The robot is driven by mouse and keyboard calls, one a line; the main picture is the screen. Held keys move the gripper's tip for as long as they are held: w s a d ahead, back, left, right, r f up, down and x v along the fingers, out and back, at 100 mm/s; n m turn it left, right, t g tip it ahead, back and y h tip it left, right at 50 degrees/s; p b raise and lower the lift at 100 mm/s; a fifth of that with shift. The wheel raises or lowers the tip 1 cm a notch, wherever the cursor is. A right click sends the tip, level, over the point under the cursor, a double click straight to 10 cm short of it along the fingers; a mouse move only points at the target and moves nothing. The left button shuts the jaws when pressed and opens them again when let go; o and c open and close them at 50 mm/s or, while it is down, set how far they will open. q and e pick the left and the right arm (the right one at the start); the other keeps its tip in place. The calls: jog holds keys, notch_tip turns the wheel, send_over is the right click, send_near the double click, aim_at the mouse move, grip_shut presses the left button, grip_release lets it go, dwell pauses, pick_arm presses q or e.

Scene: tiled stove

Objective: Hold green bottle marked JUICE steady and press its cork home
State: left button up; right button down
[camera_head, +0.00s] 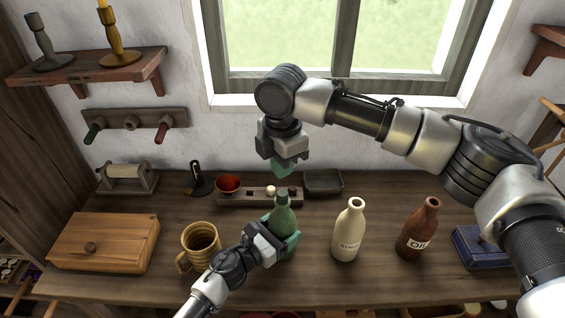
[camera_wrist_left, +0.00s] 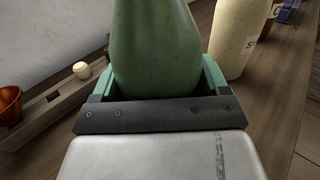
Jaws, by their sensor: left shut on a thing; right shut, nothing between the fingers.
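The green bottle (camera_head: 284,218) stands upright on the wooden bench, in the middle of the head view. Its JUICE label is not visible. My left gripper (camera_head: 289,243) is shut around its lower body, and the left wrist view shows the green bottle (camera_wrist_left: 155,45) between the fingers. My right gripper (camera_head: 283,170) is shut and empty, pointing down above the bottle's neck, with a small gap between them. I cannot clearly make out the cork at the bottle's mouth.
A cream bottle (camera_head: 348,232) and a brown OIL bottle (camera_head: 418,230) stand to the right. A tan mug (camera_head: 200,243) and a wooden box (camera_head: 103,243) are to the left. Behind are a red bowl (camera_head: 228,183), a low wooden rack (camera_head: 240,198) and a grey tray (camera_head: 323,183).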

aim_at(282, 193)
jog(key=shift+f, duration=1.85)
jog(key=shift+f, duration=0.9)
dwell(0.6)
jog(key=shift+r, duration=0.1)
jog(key=shift+r, duration=2.45)
notch_tip(282, 193, up, 12)
pick_arm(q)
jog(key=o, duration=1.3)
